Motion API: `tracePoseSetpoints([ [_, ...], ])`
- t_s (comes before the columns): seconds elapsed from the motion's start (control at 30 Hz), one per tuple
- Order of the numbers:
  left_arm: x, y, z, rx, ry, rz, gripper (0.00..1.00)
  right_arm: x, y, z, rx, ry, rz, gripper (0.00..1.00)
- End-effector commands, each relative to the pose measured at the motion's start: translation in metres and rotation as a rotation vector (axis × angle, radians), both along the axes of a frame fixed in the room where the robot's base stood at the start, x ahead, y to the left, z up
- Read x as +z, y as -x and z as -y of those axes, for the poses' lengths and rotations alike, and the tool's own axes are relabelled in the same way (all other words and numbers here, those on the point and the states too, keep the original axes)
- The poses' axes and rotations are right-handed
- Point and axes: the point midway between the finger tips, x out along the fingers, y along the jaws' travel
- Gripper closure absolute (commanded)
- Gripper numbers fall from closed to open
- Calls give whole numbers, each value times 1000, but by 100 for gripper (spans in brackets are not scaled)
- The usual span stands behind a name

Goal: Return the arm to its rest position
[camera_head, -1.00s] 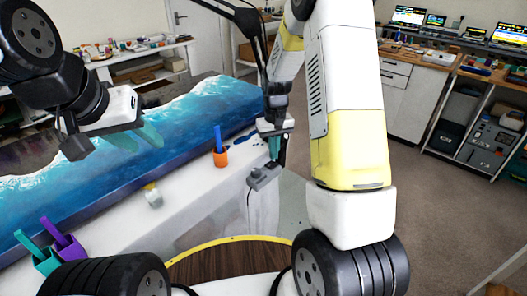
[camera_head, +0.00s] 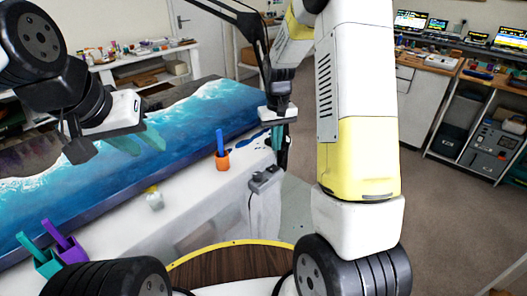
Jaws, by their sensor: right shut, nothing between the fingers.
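My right gripper (camera_head: 277,138) points down above the table's near right corner. Its teal fingers are shut and empty. My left gripper (camera_head: 138,140) is at the left over the blue ocean-patterned resin slab (camera_head: 185,138). Its teal fingers are spread apart with nothing visible between them. A small grey device (camera_head: 265,180) with a cord sits at the table corner, below and apart from my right gripper.
An orange cup (camera_head: 222,161) with a blue stick stands on the white table (camera_head: 190,190) near the slab. A small jar (camera_head: 154,198) is nearer. Teal (camera_head: 47,264) and purple (camera_head: 73,252) cups with sticks stand at the left. Open floor (camera_head: 440,225) lies at the right.

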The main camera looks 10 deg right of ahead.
Motion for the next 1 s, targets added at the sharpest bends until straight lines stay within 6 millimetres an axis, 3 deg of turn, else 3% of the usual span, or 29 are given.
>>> tracePoseSetpoints([
  [0.13,0,0,0,0,0,0,64,16,6,-1,-7,-12,24,100],
  [0.27,0,0,0,0,0,0,64,58,26,-3,-23,-47,86,100],
  [0.4,0,0,0,0,0,0,64,110,64,-6,-42,-94,178,100],
  [0.6,0,0,0,0,0,0,64,164,127,-11,-60,-151,306,100],
  [0.8,0,0,0,0,0,0,64,193,191,-16,-71,-193,429,100],
  [1.0,0,0,0,0,0,0,64,199,232,-20,-79,-215,511,100],
])
